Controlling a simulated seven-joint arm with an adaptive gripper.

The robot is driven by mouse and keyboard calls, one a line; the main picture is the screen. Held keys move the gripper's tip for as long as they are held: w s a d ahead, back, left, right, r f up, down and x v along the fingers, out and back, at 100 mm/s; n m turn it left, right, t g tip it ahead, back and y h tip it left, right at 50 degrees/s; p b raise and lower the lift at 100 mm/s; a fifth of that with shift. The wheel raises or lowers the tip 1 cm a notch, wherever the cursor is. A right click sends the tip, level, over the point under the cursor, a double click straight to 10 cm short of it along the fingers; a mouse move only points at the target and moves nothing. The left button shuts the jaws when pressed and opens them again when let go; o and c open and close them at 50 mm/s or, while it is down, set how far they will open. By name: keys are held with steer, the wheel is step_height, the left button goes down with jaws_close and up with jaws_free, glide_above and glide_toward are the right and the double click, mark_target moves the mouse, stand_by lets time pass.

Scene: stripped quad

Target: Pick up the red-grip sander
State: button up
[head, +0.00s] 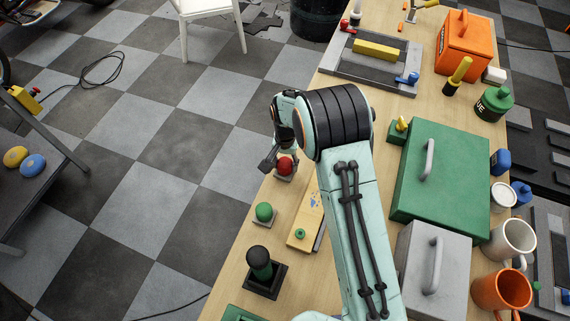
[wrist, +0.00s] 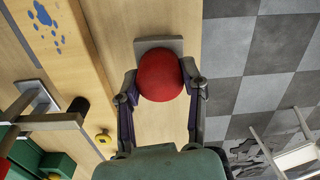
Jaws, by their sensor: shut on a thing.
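The red-grip sander is a round red knob on a flat grey square base; it shows in the head view (head: 286,167) near the bench's left edge. In the wrist view the red knob (wrist: 160,75) sits between the fingers, with part of the grey base showing beyond it. My gripper (head: 281,162) is shut on the red knob, one finger on each side, as the wrist view also shows (wrist: 163,86). I cannot tell whether the base touches the bench. My arm partly covers the area to the right of the sander.
A green-knobbed sander (head: 264,211) and a dark-handled tool on a black base (head: 262,265) stand nearer. A wooden board with blue marks (head: 305,222) lies right of them. A green case (head: 445,170) and grey case (head: 420,280) stand farther right. The floor lies beyond the left edge.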

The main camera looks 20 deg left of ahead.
steer(key=s+d+r, duration=0.8)
steer(key=s+r, duration=0.3)
steer(key=r, duration=0.1)
steer(key=shift+s, duration=0.25)
